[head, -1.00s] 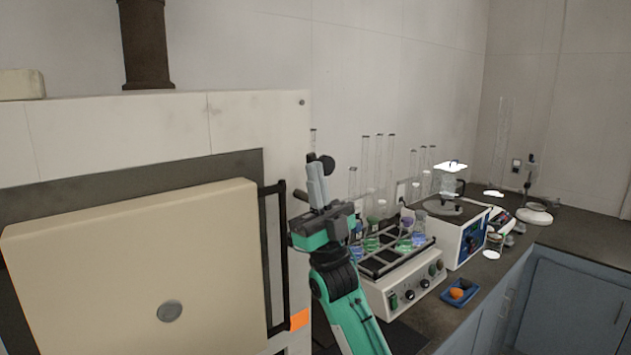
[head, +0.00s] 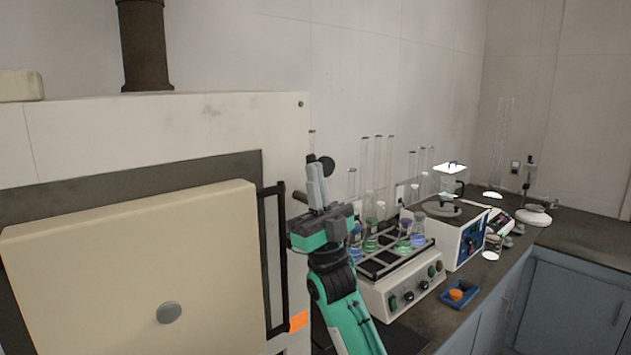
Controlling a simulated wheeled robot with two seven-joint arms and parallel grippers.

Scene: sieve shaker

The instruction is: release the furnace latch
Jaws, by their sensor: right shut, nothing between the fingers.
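The furnace (head: 250,115) is a large white cabinet at the left, with a thick cream door (head: 110,270) that looks shut. A round grey disc (head: 169,312) sits on the door's face. A black bar handle (head: 279,262) runs upright along the door's right edge. A black round knob (head: 327,165) on a short arm shows at the furnace's right side; it looks like the latch. My right gripper (head: 315,180) points up beside the knob, its grey fingers shut and empty. It overlaps the latch in view; contact cannot be told. My left gripper is not in view.
Right of my arm, a shaker (head: 405,295) holds flasks of coloured liquid. An orange patch (head: 299,321) is low on the furnace.

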